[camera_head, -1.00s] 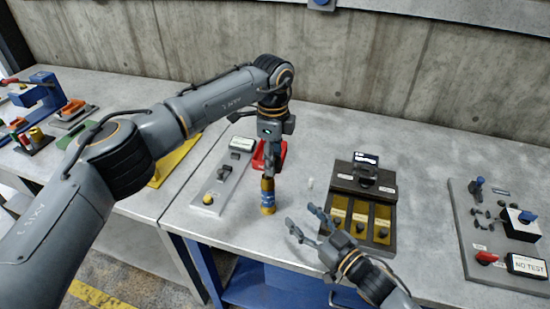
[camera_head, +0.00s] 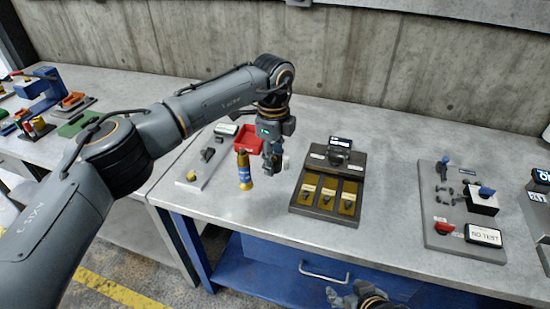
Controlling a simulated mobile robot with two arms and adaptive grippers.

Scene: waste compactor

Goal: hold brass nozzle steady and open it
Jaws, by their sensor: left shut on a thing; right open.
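The brass nozzle (camera_head: 244,171), a brass and blue cylinder, stands upright on the bench left of centre. My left gripper (camera_head: 271,168) points down just to the right of the nozzle. Its dark fingers look closed, but what is between them is too small and dark to make out. The nozzle shows in full, and I cannot tell whether a finger touches it. My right gripper (camera_head: 338,296) is open and empty at the bottom edge, low in front of the bench and away from the nozzle. Part of it is cut off.
A red bin (camera_head: 248,139) stands behind the nozzle. A small white piece (camera_head: 286,162) is close beside my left gripper. A dark tray (camera_head: 322,205) with yellow compartments lies to the right, and a grey panel (camera_head: 436,235) further right. Bench between them is bare.

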